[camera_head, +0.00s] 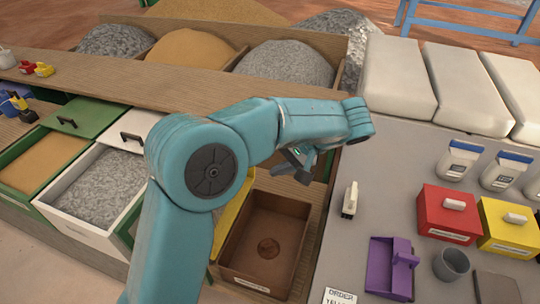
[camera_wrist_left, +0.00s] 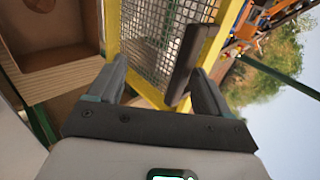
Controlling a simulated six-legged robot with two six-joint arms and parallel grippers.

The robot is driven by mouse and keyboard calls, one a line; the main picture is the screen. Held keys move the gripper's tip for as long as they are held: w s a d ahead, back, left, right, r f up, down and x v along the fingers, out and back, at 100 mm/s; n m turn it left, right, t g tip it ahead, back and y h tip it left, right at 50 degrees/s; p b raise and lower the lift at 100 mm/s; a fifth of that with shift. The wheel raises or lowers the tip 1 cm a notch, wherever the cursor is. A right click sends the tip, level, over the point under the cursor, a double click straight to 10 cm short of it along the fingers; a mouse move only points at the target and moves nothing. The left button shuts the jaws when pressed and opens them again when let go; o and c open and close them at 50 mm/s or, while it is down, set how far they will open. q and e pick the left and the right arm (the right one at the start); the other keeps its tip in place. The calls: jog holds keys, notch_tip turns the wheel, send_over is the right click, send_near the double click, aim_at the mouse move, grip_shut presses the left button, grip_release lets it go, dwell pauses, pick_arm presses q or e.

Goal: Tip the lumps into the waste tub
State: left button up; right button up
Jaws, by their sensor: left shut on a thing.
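My left gripper (camera_head: 292,170) hangs under its teal arm, above the far edge of a brown open tub. In the left wrist view the gripper (camera_wrist_left: 160,82) is shut on the dark handle (camera_wrist_left: 188,62) of a yellow-framed mesh sieve (camera_wrist_left: 152,35). The sieve appears steeply tilted in that view. In the head view only a strip of its yellow frame (camera_head: 232,212) shows, left of the tub and mostly behind my arm. The brown tub (camera_head: 299,240) has a round darker patch on its floor; I cannot tell what it is. No lumps are clearly visible. My right gripper is out of view.
A white drawer (camera_head: 66,220) of grey gravel and a green drawer (camera_head: 20,150) of sand stand open at left. On the right counter are a purple holder (camera_head: 381,265), a grey cup (camera_head: 451,264), and red (camera_head: 447,214) and yellow (camera_head: 508,228) boxes.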

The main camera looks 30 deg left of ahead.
pick_arm(q)
jog(key=shift+s+f, duration=0.1)
jog(key=shift+f, duration=0.5)
jog(key=shift+c, duration=0.2)
jog(key=shift+d+r, duration=0.2)
jog(key=shift+d, duration=0.05)
jog(key=shift+c, duration=0.9)
jog(key=v, duration=0.7)
jog(key=shift+w+a+r, duration=0.1)
jog(key=shift+w+r, duration=0.2)
jog(key=shift+r, duration=0.15)
jog(key=p+v, duration=0.3)
jog(key=v, duration=0.1)
jog(key=shift+s+d+r+p, duration=0.1)
jog(key=shift+d+r+p, duration=0.15)
jog(key=shift+r+p, duration=0.1)
jog(key=shift+a, duration=0.15)
